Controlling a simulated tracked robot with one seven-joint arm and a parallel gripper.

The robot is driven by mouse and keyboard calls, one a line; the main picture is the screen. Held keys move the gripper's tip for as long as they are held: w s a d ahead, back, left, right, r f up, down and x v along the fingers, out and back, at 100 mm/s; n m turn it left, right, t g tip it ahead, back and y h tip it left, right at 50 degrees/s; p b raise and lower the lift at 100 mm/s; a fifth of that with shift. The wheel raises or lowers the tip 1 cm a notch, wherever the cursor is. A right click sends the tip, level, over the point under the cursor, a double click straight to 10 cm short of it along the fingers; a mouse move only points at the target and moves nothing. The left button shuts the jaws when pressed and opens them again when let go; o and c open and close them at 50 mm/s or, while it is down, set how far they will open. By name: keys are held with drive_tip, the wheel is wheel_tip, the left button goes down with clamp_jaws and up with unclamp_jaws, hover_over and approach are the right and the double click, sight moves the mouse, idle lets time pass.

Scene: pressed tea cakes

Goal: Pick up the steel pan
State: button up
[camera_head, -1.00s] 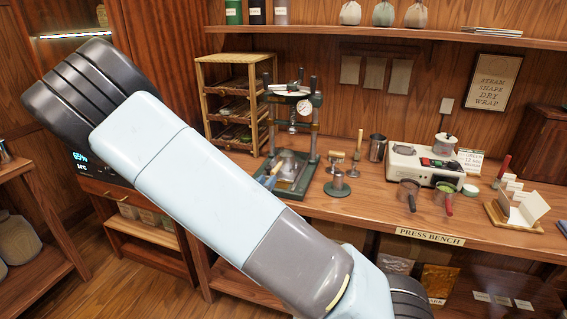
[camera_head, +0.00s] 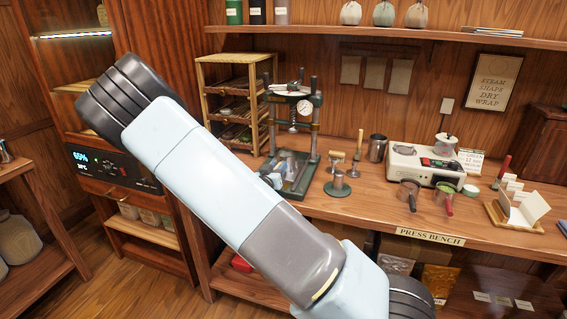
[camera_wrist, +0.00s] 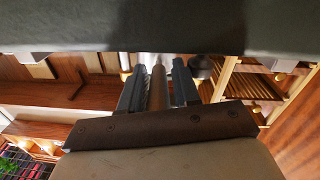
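Two small metal pans stand on the press bench in the head view. The other pan (camera_head: 444,196) has green contents. My arm crosses the head view and largely hides my gripper, which appears to be by the press, well left of the pans. In the wrist view my gripper (camera_wrist: 158,92) shows two dark fingers standing apart. A brown rod-like shape shows between them; I cannot tell its depth. No pan is recognisable there.
Bench front (camera_head: 375,218) is clear.

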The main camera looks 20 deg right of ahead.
drive_tip(key=shift+c, duration=0.2)
clamp_jaws()
idle(0.3)
